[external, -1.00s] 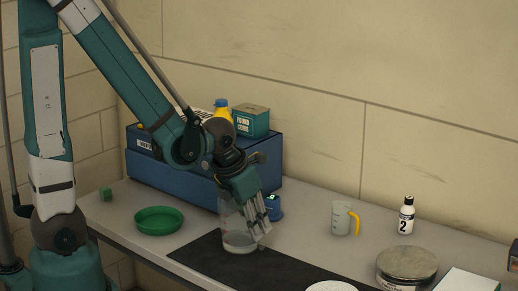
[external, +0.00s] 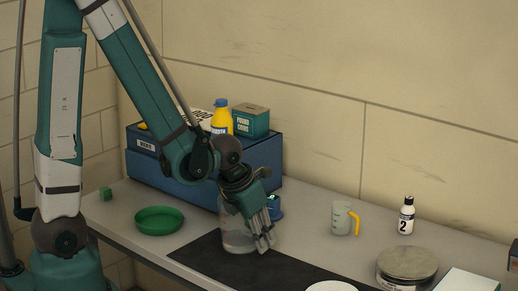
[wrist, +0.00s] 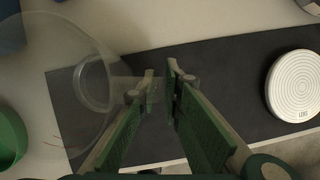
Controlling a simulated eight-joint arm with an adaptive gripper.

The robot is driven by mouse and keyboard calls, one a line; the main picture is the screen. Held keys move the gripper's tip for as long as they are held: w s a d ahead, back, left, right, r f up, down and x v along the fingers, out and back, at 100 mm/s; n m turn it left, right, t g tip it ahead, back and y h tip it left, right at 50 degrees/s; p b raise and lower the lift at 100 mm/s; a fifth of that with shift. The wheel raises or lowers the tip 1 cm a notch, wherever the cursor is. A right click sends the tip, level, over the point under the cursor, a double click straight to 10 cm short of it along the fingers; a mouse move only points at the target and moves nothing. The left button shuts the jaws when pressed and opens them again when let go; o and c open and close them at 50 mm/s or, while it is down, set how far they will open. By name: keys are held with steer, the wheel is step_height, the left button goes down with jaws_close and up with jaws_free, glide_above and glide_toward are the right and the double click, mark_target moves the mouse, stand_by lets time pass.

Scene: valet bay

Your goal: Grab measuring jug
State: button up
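A clear, jug-like vessel (external: 236,238) stands upright on the dark mat, beside and partly behind my gripper (external: 264,241). In the wrist view its wide see-through body (wrist: 70,60) fills the left side, and a clear handle-like part reaches toward my gripper (wrist: 161,84). The fingertips are close together with a narrow gap, at the end of that part. I cannot tell whether they press on it. A small pale cup with printed marks and an orange-yellow handle (external: 341,218) stands apart, to the right near the wall.
A dark mat (external: 290,270) lies under the vessel. A white bottle (external: 406,216) and round tin (external: 407,265) are right. A white disc (wrist: 296,86) lies at the mat's right.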

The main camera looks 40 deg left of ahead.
steer(key=shift+f, duration=0.15)
stand_by(0.5)
jaws_close()
steer(key=shift+r, duration=0.35)
steer(key=shift+r+p, duration=0.75)
steer(key=shift+r, duration=3.8)
steer(key=shift+r, duration=0.1)
steer(key=shift+w, duration=0.1)
